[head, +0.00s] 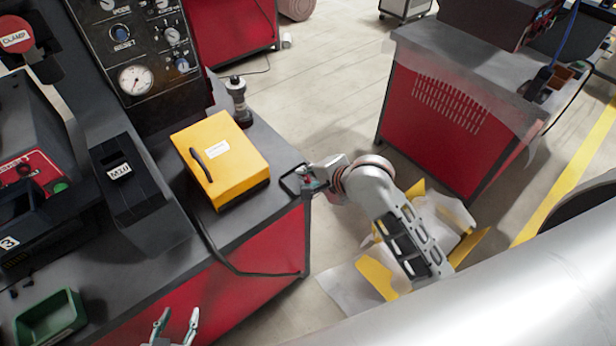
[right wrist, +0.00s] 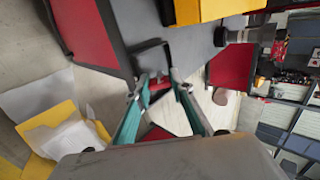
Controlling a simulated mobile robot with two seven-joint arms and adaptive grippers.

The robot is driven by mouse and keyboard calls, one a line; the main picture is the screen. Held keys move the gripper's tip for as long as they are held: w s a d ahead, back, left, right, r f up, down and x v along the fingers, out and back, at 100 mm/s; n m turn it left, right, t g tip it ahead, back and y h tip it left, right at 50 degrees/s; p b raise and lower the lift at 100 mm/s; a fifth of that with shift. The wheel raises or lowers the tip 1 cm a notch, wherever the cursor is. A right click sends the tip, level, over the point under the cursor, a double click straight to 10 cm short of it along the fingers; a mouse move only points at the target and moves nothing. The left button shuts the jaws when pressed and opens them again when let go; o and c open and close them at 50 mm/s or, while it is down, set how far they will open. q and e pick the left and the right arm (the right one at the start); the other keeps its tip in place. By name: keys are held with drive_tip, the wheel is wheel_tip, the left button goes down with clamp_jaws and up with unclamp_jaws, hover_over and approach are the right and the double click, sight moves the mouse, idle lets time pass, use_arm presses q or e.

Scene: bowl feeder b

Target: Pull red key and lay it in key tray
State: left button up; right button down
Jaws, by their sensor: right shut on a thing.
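A red panel (head: 38,172) with white labels and a green knob sits on the machine at the left of the head view. I cannot clearly make out a separate red key on it. A green open tray (head: 48,325), likely the key tray, lies at the lower left and looks empty. My left gripper (head: 177,318) is open and empty at the bottom edge, right of the tray.
A yellow box (head: 225,165) with a black handle stands on the grey bench. A black block (head: 125,180) and a gauge panel (head: 140,50) stand left of it. Yellow and white sheets (head: 375,275) lie on the floor below my right arm.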

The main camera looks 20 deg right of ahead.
drive_tip(key=c, duration=2)
unclamp_jaws()
drive_tip(key=shift+s+d+f+g, duration=0.15)
drive_tip(key=shift+s+f, duration=0.1)
drive_tip(key=shift+f, duration=0.25)
drive_tip(key=shift+s+a+f+g, duration=0.15)
drive_tip(key=shift+s+f, duration=0.1)
drive_tip(key=shift+f, duration=0.25)
drive_tip(key=o, duration=0.3)
drive_tip(key=shift+w+d, duration=0.1)
drive_tip(key=shift+w, duration=0.05)
drive_tip(key=v, duration=1.2)
drive_tip(key=shift+w+r, duration=0.15)
drive_tip(key=shift+r, duration=0.2)
